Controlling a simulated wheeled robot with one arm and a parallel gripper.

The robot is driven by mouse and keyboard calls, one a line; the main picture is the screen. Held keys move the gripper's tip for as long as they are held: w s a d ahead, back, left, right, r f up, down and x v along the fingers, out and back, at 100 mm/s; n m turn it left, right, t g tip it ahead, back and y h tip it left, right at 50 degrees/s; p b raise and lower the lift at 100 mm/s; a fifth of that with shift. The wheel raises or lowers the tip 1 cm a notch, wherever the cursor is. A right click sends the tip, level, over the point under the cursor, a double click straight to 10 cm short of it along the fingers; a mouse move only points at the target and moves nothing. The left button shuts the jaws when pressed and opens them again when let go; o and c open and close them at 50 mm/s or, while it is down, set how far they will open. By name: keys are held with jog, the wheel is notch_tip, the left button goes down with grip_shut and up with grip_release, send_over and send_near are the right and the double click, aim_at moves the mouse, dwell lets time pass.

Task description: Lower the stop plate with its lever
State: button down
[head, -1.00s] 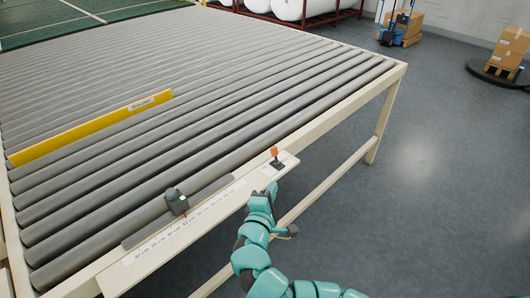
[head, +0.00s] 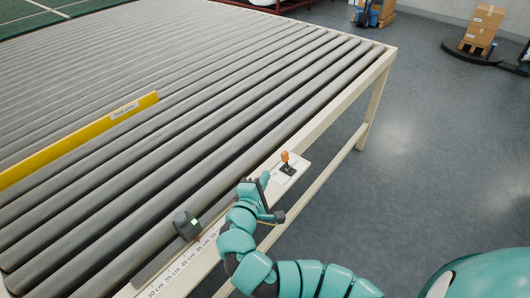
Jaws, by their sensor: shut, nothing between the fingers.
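The yellow stop plate (head: 80,138) stands up across the rollers at the left, with a white label near its right end. Its lever (head: 286,161) has an orange knob and a dark base on a pale plate at the table's front edge. The lever stands roughly upright. My gripper (head: 265,179) is shut and empty, just left of and nearer than the lever, with a small gap seen between them. The fingertips are small and partly hidden by the gripper's own body.
A black slider block (head: 187,224) with a green light sits on a rail beside a centimetre scale (head: 180,272). The grey roller table (head: 350,88) fills the left. Open floor (head: 430,170) lies to the right. Boxes (head: 482,28) stand at the back right.

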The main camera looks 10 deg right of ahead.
aim_at(286, 161)
dwell(0.3)
jog(key=shift+w+d, duration=0.25)
jog(key=shift+w, duration=0.1)
jog(key=p+x, duration=0.2)
jog(key=x, duration=0.5)
jog(key=shift+p, duration=0.4)
jog(key=shift+x, duration=1.05)
jog(key=shift+w+f+b, duration=0.15)
jog(key=shift+f+b, duration=0.05)
jog(key=shift+b, duration=0.15)
